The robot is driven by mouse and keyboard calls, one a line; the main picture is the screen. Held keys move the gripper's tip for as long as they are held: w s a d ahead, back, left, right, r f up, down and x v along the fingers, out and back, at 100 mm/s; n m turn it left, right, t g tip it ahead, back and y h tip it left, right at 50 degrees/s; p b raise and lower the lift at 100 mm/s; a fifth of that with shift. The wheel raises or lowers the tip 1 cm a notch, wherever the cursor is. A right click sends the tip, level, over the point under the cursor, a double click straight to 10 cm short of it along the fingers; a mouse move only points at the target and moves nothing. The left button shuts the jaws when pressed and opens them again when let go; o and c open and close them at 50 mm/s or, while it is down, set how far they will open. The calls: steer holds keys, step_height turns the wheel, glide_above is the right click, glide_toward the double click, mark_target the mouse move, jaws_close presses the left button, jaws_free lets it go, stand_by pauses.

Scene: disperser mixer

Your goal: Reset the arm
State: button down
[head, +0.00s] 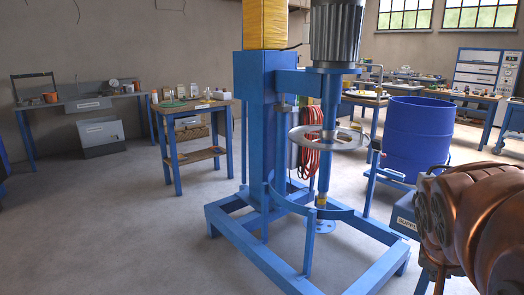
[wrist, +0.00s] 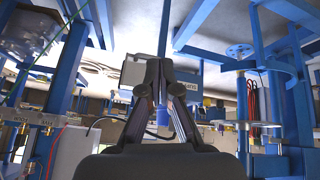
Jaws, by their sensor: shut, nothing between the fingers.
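My gripper (wrist: 163,68) shows in the wrist view as two dark fingers that come together at their tips. It is shut and empty. The wrist picture appears upside down, with the floor along the top. The gripper does not show in the head view. The disperser mixer (head: 255,130) stands on a blue floor frame in the middle of the head view, with a grey motor (head: 336,35) on top and a vertical shaft under it. A blue frame with a disc and a red cable shows at the right of the wrist view.
A blue drum (head: 418,138) stands right of the mixer. A small workbench (head: 190,107) and a longer bench (head: 75,103) stand at the left. A labelled supply box (head: 404,217) is near the right side. The floor at the front left is clear.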

steer(key=s+a+r+n+g+y+p, duration=0.2)
steer(key=s+a+r+n+g+p, duration=0.1)
steer(key=s+a+p, duration=0.4)
steer(key=s+a+r+n+g+y+p, duration=0.2)
steer(key=s+a+r+p, duration=0.3)
steer(key=s+a+p, duration=0.3)
steer(key=s+n+g+p, duration=0.1)
steer(key=s+p, duration=0.2)
steer(key=p, duration=0.1)
steer(key=shift+s+a+r+n+y+p, duration=0.15)
steer(key=shift+s+r+n+y+p, duration=0.1)
steer(key=shift+r+n+y+p, duration=0.1)
